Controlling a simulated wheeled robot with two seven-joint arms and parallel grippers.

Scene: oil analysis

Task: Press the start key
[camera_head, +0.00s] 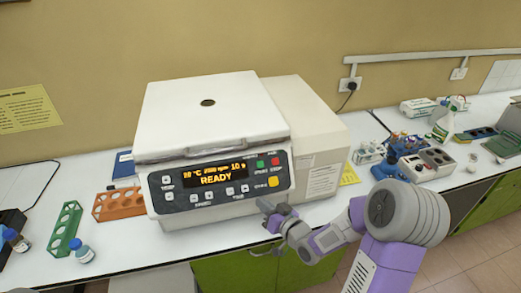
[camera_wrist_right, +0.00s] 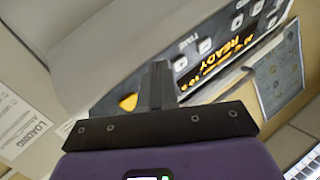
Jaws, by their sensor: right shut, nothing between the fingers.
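The white centrifuge (camera_head: 205,110) stands on the bench with its lid shut. Its dark front panel (camera_head: 180,186) has a lit display (camera_head: 214,174) reading READY. At the panel's right end are a green key (camera_head: 261,163), a red key (camera_head: 276,160) and a yellow key (camera_head: 273,182); the small labels are hard to read. My right gripper (camera_head: 263,204) is shut and empty, just in front of and below the yellow key. In the wrist view its shut fingers (camera_wrist_right: 160,75) point towards the panel beside the yellow key (camera_wrist_right: 129,102); green and red keys are not visible there. My left gripper is out of view.
An orange rack (camera_head: 118,205), a green rack (camera_head: 66,228) and blue-capped bottles (camera_head: 84,251) stand left of the centrifuge. Several bottles and devices (camera_head: 412,160) stand on the right. A wall outlet (camera_head: 350,84) is behind. Some bench is clear right of the centrifuge.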

